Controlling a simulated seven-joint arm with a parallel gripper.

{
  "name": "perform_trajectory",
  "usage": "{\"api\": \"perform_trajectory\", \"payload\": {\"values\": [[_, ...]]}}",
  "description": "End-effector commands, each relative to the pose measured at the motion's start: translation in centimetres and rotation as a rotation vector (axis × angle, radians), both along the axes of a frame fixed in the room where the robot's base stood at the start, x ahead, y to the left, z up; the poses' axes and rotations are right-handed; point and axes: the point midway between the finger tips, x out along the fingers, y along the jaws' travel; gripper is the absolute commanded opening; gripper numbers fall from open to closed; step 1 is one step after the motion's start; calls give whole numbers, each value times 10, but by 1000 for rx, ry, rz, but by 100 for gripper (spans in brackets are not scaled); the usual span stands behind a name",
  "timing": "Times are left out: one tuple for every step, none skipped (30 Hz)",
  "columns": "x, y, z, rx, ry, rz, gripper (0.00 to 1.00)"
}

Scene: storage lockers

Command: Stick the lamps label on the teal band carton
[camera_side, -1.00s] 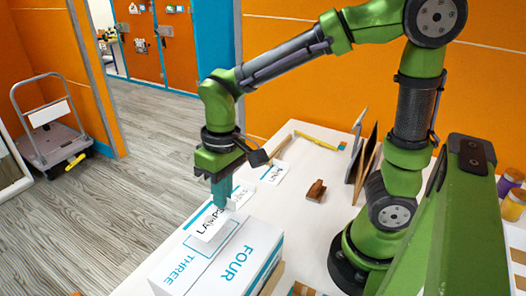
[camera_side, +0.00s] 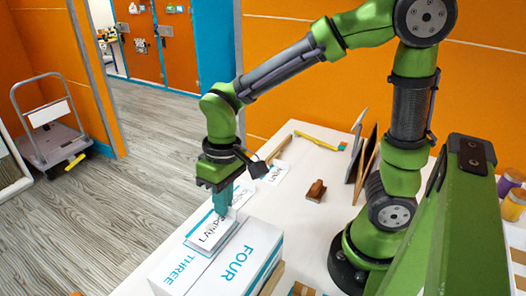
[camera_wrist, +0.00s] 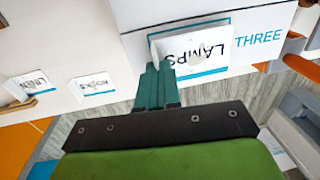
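The lamps label (camera_side: 211,233) is a white card with dark lettering. It lies nearly flat over the outlined rectangle on top of the white carton (camera_side: 245,262), which has teal lines and the words FOUR and THREE. My gripper (camera_side: 222,211) points down with its teal fingers shut on the label's edge. In the wrist view the label (camera_wrist: 205,52) sits within the teal outline, slightly turned, with the fingertips (camera_wrist: 157,72) at its near edge. I cannot tell whether its whole underside touches the carton. The fingers hide part of that edge.
Two other labels lie on the white table (camera_side: 300,235) behind the carton: one nearer (camera_side: 243,194), one farther (camera_side: 276,173).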

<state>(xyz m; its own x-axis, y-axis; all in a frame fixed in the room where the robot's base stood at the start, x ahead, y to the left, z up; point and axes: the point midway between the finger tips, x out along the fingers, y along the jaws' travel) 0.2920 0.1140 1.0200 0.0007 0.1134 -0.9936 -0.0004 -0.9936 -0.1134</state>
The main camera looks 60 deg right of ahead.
Motion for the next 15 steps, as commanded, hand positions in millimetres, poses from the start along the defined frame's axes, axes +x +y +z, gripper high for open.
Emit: {"api": "perform_trajectory", "payload": {"values": [[0,0,-1,0,0,0,0],[0,0,-1,0,1,0,0],[0,0,-2,0,1,0,0],[0,0,-3,0,1,0,0],[0,0,-3,0,1,0,0],[0,0,-4,0,1,0,0],[0,0,-5,0,0,0,0],[0,0,-6,0,0,-1,0],[0,0,-7,0,0,-1,0],[0,0,-8,1,1,-1,0],[0,0,-9,1,1,-1,0],[0,0,-10,1,1,-1,0],[0,0,-11,0,0,-1,0],[0,0,-11,0,0,-1,0],[0,0,-11,0,0,-1,0]]}}
